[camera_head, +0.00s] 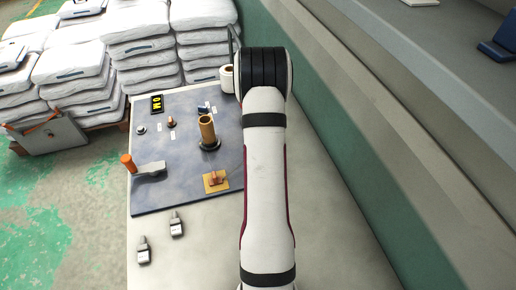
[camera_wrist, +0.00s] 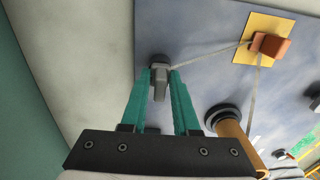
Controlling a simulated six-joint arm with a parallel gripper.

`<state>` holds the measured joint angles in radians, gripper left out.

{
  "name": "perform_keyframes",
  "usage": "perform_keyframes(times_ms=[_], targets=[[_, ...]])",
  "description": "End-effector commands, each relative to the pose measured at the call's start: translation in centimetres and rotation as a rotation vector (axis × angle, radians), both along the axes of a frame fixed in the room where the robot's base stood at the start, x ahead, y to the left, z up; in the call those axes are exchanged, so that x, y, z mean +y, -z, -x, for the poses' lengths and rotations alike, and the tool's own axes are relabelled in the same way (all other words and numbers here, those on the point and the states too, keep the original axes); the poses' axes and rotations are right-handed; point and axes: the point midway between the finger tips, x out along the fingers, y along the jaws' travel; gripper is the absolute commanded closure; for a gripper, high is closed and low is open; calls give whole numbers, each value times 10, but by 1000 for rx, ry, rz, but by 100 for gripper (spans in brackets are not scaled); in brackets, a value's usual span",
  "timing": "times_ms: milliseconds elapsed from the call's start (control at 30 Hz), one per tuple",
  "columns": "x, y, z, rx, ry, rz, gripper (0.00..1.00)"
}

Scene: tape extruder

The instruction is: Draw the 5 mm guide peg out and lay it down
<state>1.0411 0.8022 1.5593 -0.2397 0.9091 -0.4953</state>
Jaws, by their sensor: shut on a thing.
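In the wrist view my gripper (camera_wrist: 161,72) has its two teal fingers closed on a small grey peg (camera_wrist: 160,88), at the edge of the blue-grey board (camera_wrist: 200,35). The peg's lower end is close to the board; I cannot tell whether it sits in a hole. A thin pale strand runs from the peg to an orange block (camera_wrist: 270,46) on a yellow plate (camera_wrist: 250,23). In the head view my arm hides the gripper and this peg. Two similar grey pieces, one nearer (camera_head: 143,250) and one farther (camera_head: 176,225), lie on the pale bench.
A brown upright tube (camera_head: 207,130) in a black collar and an orange-handled lever (camera_head: 140,165) stand on the board. A paper-like roll (camera_head: 227,78) is at the back. Stacked white sacks (camera_head: 140,50) stand behind.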

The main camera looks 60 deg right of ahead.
Motion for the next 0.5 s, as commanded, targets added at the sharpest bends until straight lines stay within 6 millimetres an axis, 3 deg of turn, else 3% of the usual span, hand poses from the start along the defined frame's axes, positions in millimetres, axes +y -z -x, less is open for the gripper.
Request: perform_keyframes(times_ms=[500], targets=[[0, -9, 0, 0, -1, 1, 100]])
